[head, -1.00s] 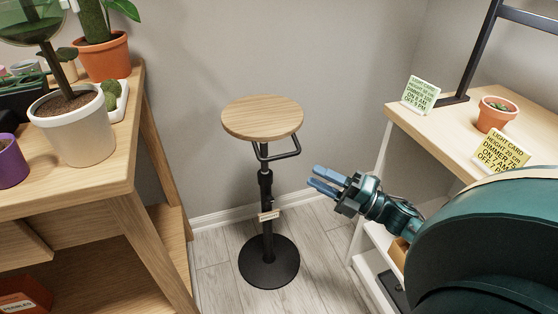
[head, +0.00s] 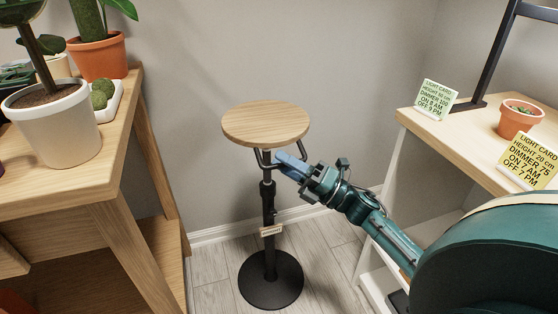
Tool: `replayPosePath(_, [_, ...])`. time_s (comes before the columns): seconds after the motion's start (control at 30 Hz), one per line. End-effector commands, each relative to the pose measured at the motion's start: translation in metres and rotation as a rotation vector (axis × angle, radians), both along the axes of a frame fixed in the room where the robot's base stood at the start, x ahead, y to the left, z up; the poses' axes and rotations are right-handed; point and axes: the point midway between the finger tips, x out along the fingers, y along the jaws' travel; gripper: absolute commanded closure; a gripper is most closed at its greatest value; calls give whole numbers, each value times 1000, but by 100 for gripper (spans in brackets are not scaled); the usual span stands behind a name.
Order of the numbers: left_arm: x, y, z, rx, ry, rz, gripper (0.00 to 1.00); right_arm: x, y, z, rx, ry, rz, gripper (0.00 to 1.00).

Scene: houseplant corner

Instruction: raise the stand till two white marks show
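The stand has a round wooden top (head: 265,123), a black pole (head: 269,215) and a round black base (head: 271,281) on the floor. A black loop handle (head: 266,158) hangs under the top. My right gripper (head: 285,163) is at the right part of this handle, with its blue fingers just below the top. The fingers overlap the handle in the picture, and I cannot tell whether they are closed on it. A small pale label (head: 270,230) sits low on the pole. I can make out no white marks on the pole. My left gripper is not in view.
A wooden bench (head: 88,185) with potted plants stands at the left. At the right, a shelf table (head: 450,135) holds two light cards (head: 436,99) (head: 528,160) and a small terracotta pot (head: 518,118). Clear floor (head: 215,277) lies around the base.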

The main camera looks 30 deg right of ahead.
Motion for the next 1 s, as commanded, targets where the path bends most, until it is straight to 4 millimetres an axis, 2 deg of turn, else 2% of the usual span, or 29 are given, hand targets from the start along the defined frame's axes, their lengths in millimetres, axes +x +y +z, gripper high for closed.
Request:
replayPosePath(0.2, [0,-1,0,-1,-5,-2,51,12,9,6,0,1,-1,67])
replayPosePath(0.47, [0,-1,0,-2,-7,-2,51,13,10,6,0,2,-1,67])
replayPosePath(0.87, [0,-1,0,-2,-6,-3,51,13,10,6,1,1,-1,99])
replayPosePath(1.0, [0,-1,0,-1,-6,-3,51,13,9,6,1,1,-1,100])
